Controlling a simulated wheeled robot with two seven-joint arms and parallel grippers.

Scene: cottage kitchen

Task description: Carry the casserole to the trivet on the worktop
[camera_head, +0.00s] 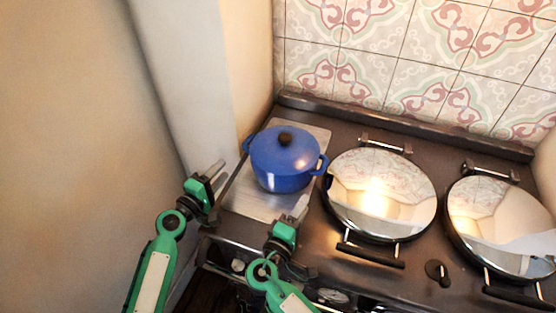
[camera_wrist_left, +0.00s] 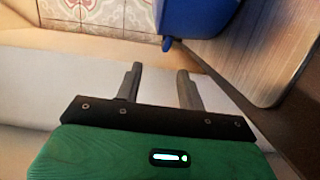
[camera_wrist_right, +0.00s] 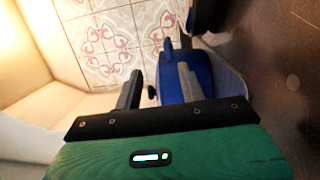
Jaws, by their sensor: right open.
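The blue casserole (camera_head: 283,165), with a lid and a dark knob (camera_head: 285,139), stands upright on a light metal plate (camera_head: 250,202) on the stove. It has a side handle at its left and one at its right. My left gripper (camera_head: 216,170) is open and empty, to the left of the casserole and short of its left handle. My right gripper (camera_head: 300,209) is open in front of the right handle, apart from it as far as I can tell. The casserole's edge shows in the left wrist view (camera_wrist_left: 198,16) and beyond the fingers in the right wrist view (camera_wrist_right: 176,75). No trivet is in view.
Two round shiny hob lids (camera_head: 380,195) (camera_head: 497,222) with front handles lie right of the casserole. A wall edge (camera_head: 190,80) rises close on the left. A tiled wall (camera_head: 420,50) stands behind the stove.

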